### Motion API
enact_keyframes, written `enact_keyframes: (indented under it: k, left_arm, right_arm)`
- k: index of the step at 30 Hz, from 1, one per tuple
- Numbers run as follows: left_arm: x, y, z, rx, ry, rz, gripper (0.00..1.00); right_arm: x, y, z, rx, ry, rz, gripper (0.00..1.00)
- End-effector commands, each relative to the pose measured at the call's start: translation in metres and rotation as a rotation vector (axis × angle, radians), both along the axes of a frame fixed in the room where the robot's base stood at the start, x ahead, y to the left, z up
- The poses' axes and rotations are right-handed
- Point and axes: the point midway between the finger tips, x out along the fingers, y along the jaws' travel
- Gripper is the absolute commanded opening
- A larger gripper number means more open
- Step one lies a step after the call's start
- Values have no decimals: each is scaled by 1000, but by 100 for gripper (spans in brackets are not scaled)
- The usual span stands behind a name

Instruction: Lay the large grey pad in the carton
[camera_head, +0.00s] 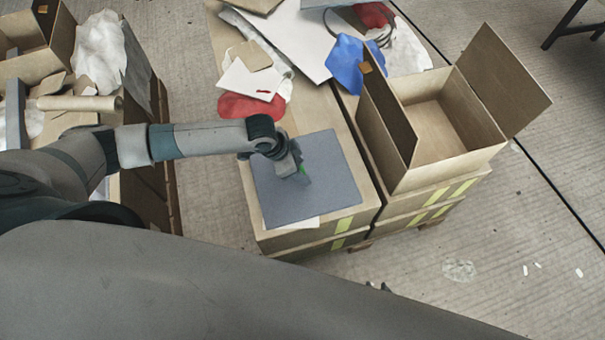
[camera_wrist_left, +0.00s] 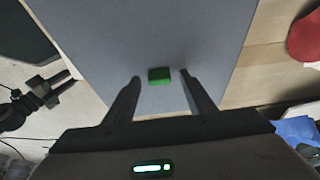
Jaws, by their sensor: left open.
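The large grey pad (camera_head: 325,185) lies flat on top of the front stack of cartons; it fills much of the left wrist view (camera_wrist_left: 120,45). A small green block (camera_wrist_left: 159,75) sits on it. My left gripper (camera_head: 301,175) is over the pad, open, with the green block showing between its fingers (camera_wrist_left: 159,82); I cannot tell whether they touch it. The open carton (camera_head: 455,155) stands to the right, flaps up, its visible inside empty. My right gripper (camera_head: 377,287) barely shows in the head view; in the left wrist view its two fingers (camera_wrist_left: 68,85) look apart and empty.
Behind the pad lie a red piece (camera_head: 250,107), a blue piece (camera_head: 347,62) and white sheets (camera_head: 290,35). The carton's raised left flap (camera_head: 388,110) stands between pad and carton. A crate with crumpled material (camera_head: 100,50) is at left.

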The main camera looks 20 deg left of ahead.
Motion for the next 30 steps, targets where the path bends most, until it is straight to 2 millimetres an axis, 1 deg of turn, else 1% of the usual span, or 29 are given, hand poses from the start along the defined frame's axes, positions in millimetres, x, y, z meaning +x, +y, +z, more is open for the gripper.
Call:
enact_keyframes:
  k: [11,12,14,15,18,26,30]
  left_arm:
    - [0,0,0,-1,1,0,50]
    - [0,0,0,-1,1,0,45]
    - [0,0,0,-1,1,0,31]
    - [0,0,0,-1,1,0,21]
    - [0,0,0,-1,1,0,0]
    - [0,0,1,-1,0,0,0]
    - [0,0,6,-2,0,1,0]
  right_arm:
    - [2,0,2,0,-4,-1,31]
    - [3,0,2,1,-6,-1,31]
    - [4,0,3,1,-7,-1,31]
    - [4,0,3,1,-8,-1,31]
    - [5,0,4,1,-10,-3,31]
    - [5,0,3,1,-9,-3,31]
    - [4,-1,2,1,-7,-3,31]
